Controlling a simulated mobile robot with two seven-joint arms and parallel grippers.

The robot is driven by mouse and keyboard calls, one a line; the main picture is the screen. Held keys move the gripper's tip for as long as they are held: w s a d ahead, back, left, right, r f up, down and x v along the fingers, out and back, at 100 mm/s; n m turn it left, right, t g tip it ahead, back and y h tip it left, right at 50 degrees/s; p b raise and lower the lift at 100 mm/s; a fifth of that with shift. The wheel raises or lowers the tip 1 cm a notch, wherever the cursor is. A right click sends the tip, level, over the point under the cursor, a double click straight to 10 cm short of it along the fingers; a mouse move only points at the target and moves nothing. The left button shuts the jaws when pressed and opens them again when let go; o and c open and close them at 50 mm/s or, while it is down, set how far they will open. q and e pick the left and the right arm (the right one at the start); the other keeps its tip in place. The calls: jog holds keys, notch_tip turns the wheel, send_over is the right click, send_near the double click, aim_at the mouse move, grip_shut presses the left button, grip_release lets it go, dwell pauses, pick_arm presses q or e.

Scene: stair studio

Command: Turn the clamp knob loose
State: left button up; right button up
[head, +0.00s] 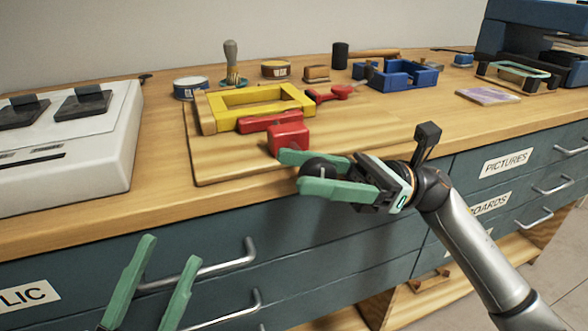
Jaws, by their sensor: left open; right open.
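A red clamp (288,136) sits at the front edge of the wooden board (215,163), against the yellow frame (222,118). A dark round knob (320,168) shows just in front of the clamp. My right gripper (294,171) reaches in from the right, its green fingers open on either side of the knob. I cannot tell whether the fingers touch it. The fingers hide part of the knob and its join to the clamp. My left gripper (172,249) is open and empty, low at the left in front of the drawers.
A white machine (75,150) stands at the left. Behind the board are tins (190,87), a wood-handled tool (232,62) and a second red clamp (335,93). A blue frame (402,75) lies further right. Drawer handles (205,268) stick out below the bench edge.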

jog(key=shift+x, duration=1.1)
jog(key=shift+a, duration=0.1)
grip_shut()
